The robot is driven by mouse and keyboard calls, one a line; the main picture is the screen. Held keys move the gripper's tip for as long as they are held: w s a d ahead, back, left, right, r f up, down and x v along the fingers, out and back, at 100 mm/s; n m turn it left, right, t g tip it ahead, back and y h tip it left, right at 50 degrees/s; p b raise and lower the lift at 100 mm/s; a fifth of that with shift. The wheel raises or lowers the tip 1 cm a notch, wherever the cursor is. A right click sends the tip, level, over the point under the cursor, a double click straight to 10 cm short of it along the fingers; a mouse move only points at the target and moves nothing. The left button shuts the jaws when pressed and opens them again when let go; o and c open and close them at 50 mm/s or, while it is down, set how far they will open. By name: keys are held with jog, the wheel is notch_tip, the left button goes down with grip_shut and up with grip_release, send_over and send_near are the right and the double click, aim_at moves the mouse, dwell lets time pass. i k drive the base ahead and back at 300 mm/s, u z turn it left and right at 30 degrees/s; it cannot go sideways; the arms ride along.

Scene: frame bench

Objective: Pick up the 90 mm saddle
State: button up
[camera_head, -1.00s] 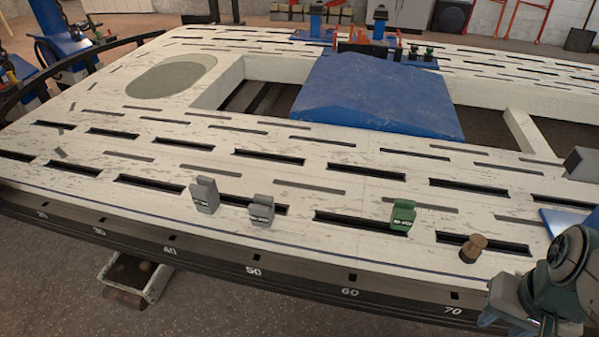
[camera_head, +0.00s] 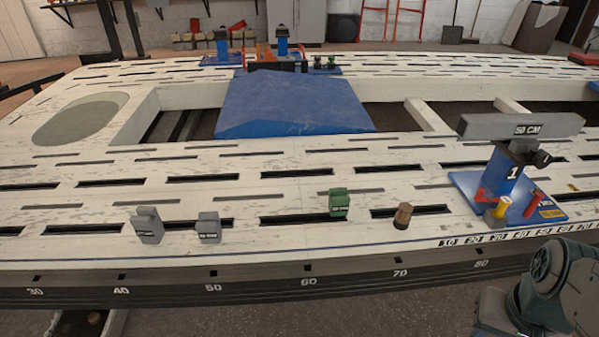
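Three small saddles stand near the front edge of the bench: a grey one (camera_head: 148,225) at the left, a second grey one (camera_head: 208,227) just right of it, and a green one (camera_head: 339,203) further right. Each has a dark label too small to read, so I cannot tell which is the 90 mm saddle. Part of my arm, with what may be my gripper (camera_head: 496,312), is at the lower right, in front of the bench and well apart from the saddles. Its fingers are not clear.
A brown knob-like peg (camera_head: 403,215) stands right of the green saddle. A blue stand (camera_head: 508,185) bears a grey bar (camera_head: 520,126) marked 50 CM at the right. A large blue block (camera_head: 292,103) lies behind. The slotted white bench top (camera_head: 290,230) is mostly clear around the saddles.

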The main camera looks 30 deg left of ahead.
aim_at(208, 227)
jog(key=z, duration=0.2)
jog(key=i, duration=0.85)
jog(key=u, duration=3.3)
jog(key=k, duration=0.6)
jog(key=u, duration=0.95)
jog(key=k, duration=0.75)
jog(key=u, duration=0.4)
jog(key=i, duration=1.35)
jog(key=z, duration=0.65)
jog(key=i, duration=1.45)
jog(key=z, duration=0.8)
